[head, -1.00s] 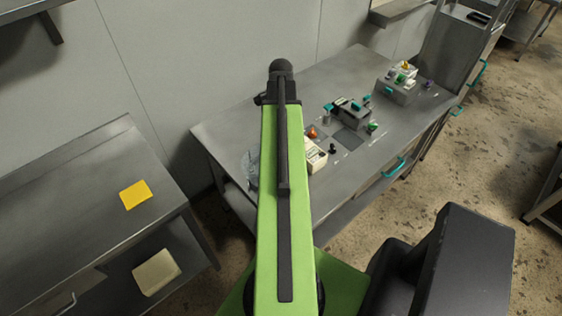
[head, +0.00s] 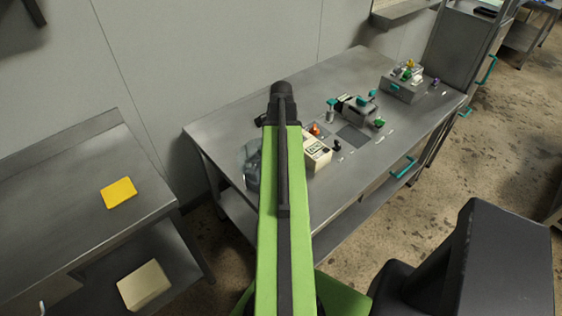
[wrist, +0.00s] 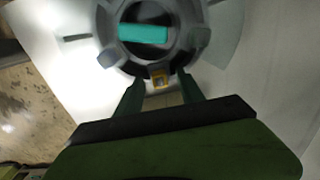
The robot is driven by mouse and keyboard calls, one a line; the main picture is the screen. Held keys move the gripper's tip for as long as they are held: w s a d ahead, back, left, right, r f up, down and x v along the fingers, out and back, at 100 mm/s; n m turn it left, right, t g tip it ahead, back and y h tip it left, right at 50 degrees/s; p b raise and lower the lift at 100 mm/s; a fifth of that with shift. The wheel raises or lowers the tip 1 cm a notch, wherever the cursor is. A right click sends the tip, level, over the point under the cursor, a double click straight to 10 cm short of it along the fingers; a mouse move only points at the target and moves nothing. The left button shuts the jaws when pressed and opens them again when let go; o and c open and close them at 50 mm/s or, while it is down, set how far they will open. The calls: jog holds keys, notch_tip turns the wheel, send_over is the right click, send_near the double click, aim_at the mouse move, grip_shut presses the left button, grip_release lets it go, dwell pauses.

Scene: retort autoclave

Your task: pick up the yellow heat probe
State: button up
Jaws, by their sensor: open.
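In the wrist view my gripper (wrist: 160,88) is open, its two fingers pointing at the rim of a grey round vessel (wrist: 195,62) with a teal bar (wrist: 143,33) on top. A small yellow square fitting (wrist: 159,77) shows at the rim, between the fingertips in the picture; I cannot tell whether it is the heat probe or whether anything touches it. In the head view my arm hides the gripper and most of the vessel. Another small yellow piece (head: 411,63) sits on a grey box (head: 402,88) at the table's far end; its kind is unclear.
The steel table (head: 225,118) also holds a cream device (head: 317,151), a dark device with teal parts (head: 357,108) and several small coloured knobs. A second steel table (head: 60,185) at left bears a yellow card (head: 118,192). Speckled floor (head: 490,150) is open at right.

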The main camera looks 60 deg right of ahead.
jog(key=shift+f+b, duration=0.3)
jog(key=shift+f, duration=0.65)
jog(key=shift+r, duration=0.15)
jog(key=shift+c, duration=0.3)
grip_shut()
jog(key=shift+r+p, duration=0.1)
jog(key=shift+p, duration=0.2)
notch_tip(320, 180, up, 4)
jog(key=p, duration=0.4)
jog(key=shift+r, duration=0.2)
jog(key=s+d+r+p, duration=0.6)
jog(key=s+d, duration=0.1)
jog(key=s, duration=0.2)
jog(key=shift+d+r+p, duration=0.25)
jog(key=shift+d+p, duration=0.1)
jog(key=shift+p, duration=0.05)
